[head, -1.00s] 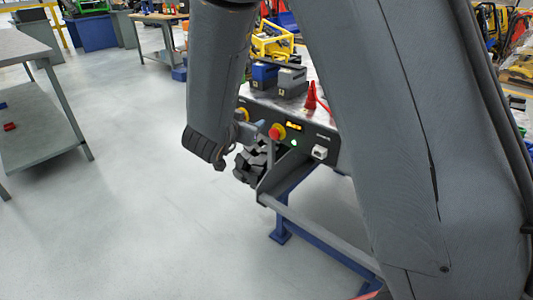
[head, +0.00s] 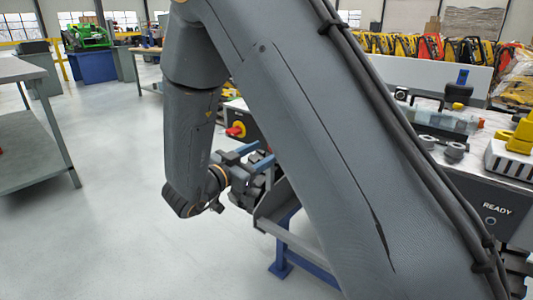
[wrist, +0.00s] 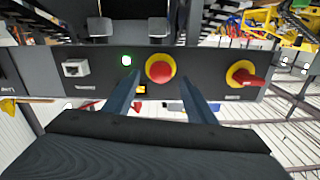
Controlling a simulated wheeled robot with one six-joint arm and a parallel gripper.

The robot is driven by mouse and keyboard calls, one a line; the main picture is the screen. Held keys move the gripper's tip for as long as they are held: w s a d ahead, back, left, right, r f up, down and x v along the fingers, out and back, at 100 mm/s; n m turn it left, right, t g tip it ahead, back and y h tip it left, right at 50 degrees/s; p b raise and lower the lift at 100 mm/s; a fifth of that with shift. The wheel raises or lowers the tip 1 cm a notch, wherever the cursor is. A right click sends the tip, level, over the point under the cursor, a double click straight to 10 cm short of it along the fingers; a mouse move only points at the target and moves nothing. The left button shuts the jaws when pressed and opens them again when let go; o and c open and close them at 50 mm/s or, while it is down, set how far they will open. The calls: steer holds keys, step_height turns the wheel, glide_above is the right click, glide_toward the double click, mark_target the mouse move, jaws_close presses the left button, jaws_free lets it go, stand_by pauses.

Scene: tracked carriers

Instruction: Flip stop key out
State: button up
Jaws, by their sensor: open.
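The stop key is a red handle (wrist: 250,79) on a round yellow plate, on the dark front panel. In the wrist view it lies right of centre, with the handle pointing right and slightly down. It also shows in the head view as a red and yellow switch (head: 236,131). My gripper (wrist: 160,80) is open and empty, its two blue fingers pointing at the panel. It also shows in the head view (head: 264,151). A round red button (wrist: 160,69) on a yellow ring appears between the fingers, with the key outside them to the right.
A grey bracket (head: 283,207) stands below the panel near my gripper. A grey table (head: 32,180) is at left, with open floor between.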

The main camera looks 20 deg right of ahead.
steer(key=shift+x, duration=1.2)
jaws_close()
steer(key=shift+p+v, duration=0.9)
steer(key=shift+p, duration=0.05)
steer(key=shift+f, duration=0.1)
jaws_free()
steer(key=shift+s+a, duration=0.1)
steer(key=shift+a, duration=0.05)
